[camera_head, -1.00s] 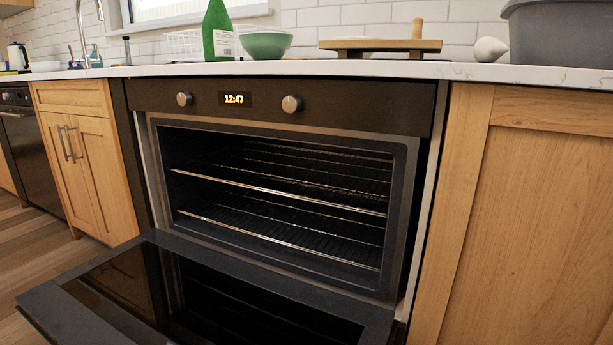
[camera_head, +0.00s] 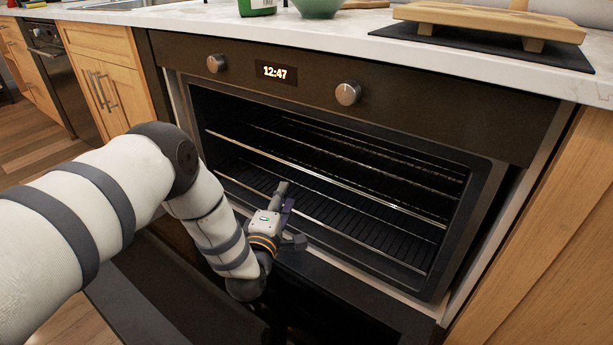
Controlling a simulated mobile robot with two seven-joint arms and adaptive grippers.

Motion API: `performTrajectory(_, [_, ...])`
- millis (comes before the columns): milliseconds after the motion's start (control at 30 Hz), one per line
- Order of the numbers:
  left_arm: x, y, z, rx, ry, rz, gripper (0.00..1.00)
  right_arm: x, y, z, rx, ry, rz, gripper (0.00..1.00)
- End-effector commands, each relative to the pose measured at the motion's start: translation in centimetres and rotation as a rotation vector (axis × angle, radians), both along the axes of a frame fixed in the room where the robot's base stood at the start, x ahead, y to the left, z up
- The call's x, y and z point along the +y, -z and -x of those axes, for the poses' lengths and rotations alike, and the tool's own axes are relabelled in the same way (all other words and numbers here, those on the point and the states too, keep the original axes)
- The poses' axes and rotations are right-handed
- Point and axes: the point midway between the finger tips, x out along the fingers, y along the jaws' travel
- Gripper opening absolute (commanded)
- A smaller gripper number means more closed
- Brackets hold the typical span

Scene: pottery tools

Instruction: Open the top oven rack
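The oven (camera_head: 350,119) stands under the counter with its door (camera_head: 180,291) folded down open. Inside, the top rack (camera_head: 318,174) is a wire shelf with a bright front bar, and it sits inside the cavity. A lower rack (camera_head: 330,240) lies below it. My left arm reaches in from the left. My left gripper (camera_head: 285,203) is at the oven mouth, in front of the lower rack and below the top rack's front bar, apart from the top rack. Its fingers are small and dark, so their opening is unclear. My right gripper is out of view.
A white counter (camera_head: 330,36) runs above the oven, with a green bottle (camera_head: 257,6), a green bowl (camera_head: 317,8) and a wooden board (camera_head: 490,22) on it. Knobs (camera_head: 348,93) stick out from the oven front. Wooden cabinets flank the oven.

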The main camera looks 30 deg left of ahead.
Motion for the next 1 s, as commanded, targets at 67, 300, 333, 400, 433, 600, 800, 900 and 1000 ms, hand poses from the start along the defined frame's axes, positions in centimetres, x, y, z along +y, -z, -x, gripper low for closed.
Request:
performTrajectory(67, [0.1, 1.6, -0.1, 0.001, -0.001, 0.003, 0.30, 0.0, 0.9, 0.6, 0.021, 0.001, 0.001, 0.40])
performTrajectory(300, [1.1, 1.4, -4.1, -0.004, 0.000, 0.000, 0.30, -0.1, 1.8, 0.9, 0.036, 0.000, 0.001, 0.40])
performTrajectory(333, [1.3, 1.5, -4.9, -0.003, 0.000, 0.000, 0.30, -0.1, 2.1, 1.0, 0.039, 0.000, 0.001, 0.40])
performTrajectory(400, [1.7, 1.6, -6.7, -0.002, 0.000, 0.000, 0.30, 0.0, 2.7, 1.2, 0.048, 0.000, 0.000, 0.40])
performTrajectory(433, [1.9, 1.6, -7.4, -0.002, 0.000, 0.001, 0.30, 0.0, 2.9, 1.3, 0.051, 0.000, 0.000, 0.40])
performTrajectory(600, [2.7, 1.7, -10.5, 0.002, 0.000, 0.001, 0.30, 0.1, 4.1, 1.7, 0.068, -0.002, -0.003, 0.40])
performTrajectory(800, [3.0, 1.3, -11.8, 0.002, 0.000, 0.001, 0.30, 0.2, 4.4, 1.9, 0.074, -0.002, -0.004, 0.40])
performTrajectory(900, [3.0, 1.2, -11.8, 0.001, 0.000, 0.002, 0.30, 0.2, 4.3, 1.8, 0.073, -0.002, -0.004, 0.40])
performTrajectory(1000, [3.0, 1.2, -11.8, 0.001, 0.000, 0.002, 0.28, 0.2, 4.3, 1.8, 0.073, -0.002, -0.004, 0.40])
